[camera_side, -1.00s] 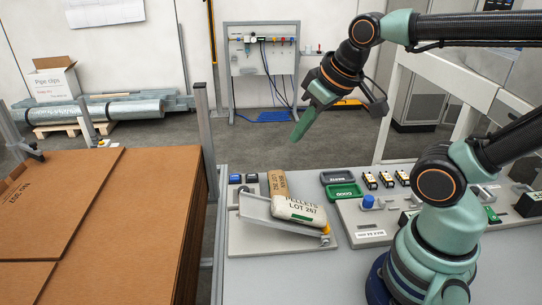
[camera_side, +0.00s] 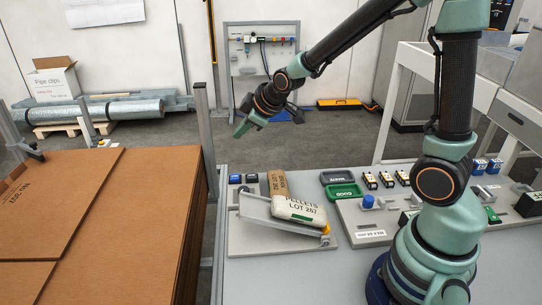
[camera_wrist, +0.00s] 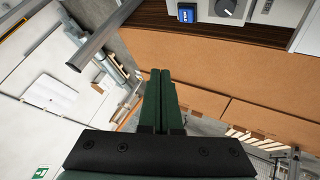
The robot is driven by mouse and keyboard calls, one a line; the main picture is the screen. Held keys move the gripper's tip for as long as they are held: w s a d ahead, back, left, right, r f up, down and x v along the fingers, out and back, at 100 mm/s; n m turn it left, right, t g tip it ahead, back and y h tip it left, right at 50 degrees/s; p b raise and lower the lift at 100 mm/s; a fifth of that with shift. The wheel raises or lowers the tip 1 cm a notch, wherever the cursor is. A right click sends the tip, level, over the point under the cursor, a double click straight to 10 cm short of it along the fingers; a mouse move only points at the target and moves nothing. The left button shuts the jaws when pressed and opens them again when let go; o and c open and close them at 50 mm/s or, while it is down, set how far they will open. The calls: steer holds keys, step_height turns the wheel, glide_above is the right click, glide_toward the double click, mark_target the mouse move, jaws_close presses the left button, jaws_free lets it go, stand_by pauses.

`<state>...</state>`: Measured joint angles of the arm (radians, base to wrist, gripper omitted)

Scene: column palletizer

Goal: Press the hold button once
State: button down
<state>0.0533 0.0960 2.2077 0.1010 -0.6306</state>
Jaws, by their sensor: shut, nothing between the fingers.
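My gripper (camera_side: 241,130) hangs in the air above and behind the left end of the grey table in the side view. Its two green fingers are together and empty in the wrist view (camera_wrist: 160,74). The wrist view shows a blue square button (camera_wrist: 188,14) beside a dark round knob (camera_wrist: 226,8), apart from the fingers. I cannot read which control is the hold button.
A sack marked PELLETS LOT 267 (camera_side: 296,211) leans on a tilted metal tray (camera_side: 255,208). Green and dark trays (camera_side: 343,191) and a panel with a blue knob (camera_side: 368,201) lie to the right. Stacked brown cardboard (camera_side: 110,215) and a grey post (camera_side: 203,135) stand left.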

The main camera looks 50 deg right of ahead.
mark_target(238, 177)
steer(key=shift+n+t, duration=0.4)
steer(key=shift+n, duration=0.5)
steer(key=shift+d+x, duration=0.2)
steer(key=shift+x, duration=1.1)
steer(key=shift+d+x, duration=0.15)
steer(key=shift+x, duration=1.15)
steer(key=shift+s+f, duration=0.15)
steer(key=shift+f, duration=0.1)
steer(key=shift+f, duration=4.3)
steer(key=shift+f, duration=0.1)
steer(key=shift+f, duration=0.3)
steer(key=shift+f, duration=0.55)
steer(key=shift+r, duration=0.95)
steer(key=shift+r, duration=0.15)
